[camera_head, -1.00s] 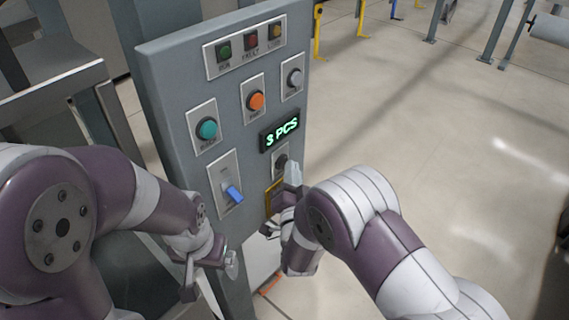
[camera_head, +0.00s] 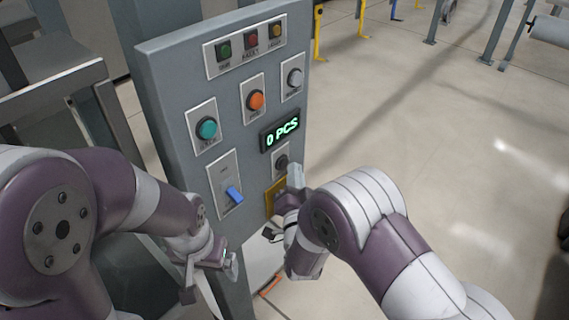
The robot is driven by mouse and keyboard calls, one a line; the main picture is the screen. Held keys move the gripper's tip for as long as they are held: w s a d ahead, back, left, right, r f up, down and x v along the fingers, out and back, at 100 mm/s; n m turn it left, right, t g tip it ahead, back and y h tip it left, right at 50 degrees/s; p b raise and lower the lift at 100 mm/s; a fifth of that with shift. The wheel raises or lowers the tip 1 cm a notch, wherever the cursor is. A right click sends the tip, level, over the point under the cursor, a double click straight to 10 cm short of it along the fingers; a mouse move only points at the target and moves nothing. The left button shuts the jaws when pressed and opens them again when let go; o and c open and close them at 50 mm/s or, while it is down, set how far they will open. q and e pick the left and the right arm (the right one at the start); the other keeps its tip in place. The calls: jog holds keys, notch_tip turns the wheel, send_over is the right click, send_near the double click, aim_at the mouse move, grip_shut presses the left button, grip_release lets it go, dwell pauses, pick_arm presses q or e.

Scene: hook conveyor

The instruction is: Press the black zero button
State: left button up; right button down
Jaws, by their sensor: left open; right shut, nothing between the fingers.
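The black zero button (camera_head: 281,162) sits on the grey control panel (camera_head: 170,82), below the green display (camera_head: 282,132), which reads "0 PCS". My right gripper (camera_head: 294,178) is shut and empty, its tip just below and right of the black button. The tip looks a little apart from the button. The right wrist hides part of the panel's lower right. My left gripper (camera_head: 212,280) is open and empty, low in front of the panel's lower left edge.
The panel also carries a teal button (camera_head: 207,128), an orange button (camera_head: 256,100), a grey button (camera_head: 295,77), a blue switch (camera_head: 234,194) and three small lamps at the top. A yellow-framed plate (camera_head: 272,197) is beside the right gripper. Open floor lies to the right.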

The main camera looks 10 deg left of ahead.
jog(key=shift+s+d, duration=0.1)
jog(key=shift+d, duration=0.05)
jog(key=s+d, duration=0.1)
jog(key=d, duration=0.1)
jog(key=s+d, duration=0.2)
dwell(0.5)
dwell(0.6)
